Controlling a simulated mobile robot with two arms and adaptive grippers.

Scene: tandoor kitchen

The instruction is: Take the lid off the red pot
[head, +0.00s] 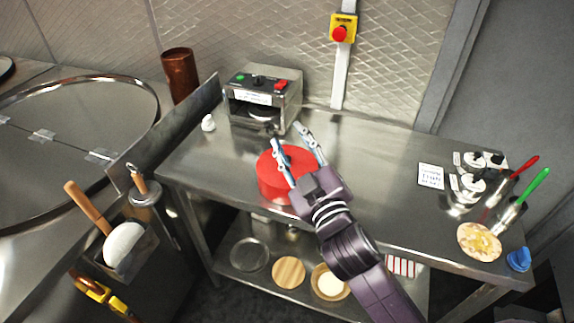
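The red pot (272,184) stands on the steel table, left of the table's middle. Its top is red too; I cannot make out a separate lid edge or a knob, and part of the top is hidden by my gripper. My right gripper (288,137) reaches in from the lower right. Its two light fingers are spread apart with nothing visible between them, and they overlap the pot's right side and top in the picture. I cannot tell whether they touch it. My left gripper is not in view.
A steel appliance (264,98) stands behind the pot, with a small white item (208,123) left of it. Flatbread (479,241), brushes and small jars crowd the table's right end. The table between is mostly clear. A steel panel (165,130) edges the left side.

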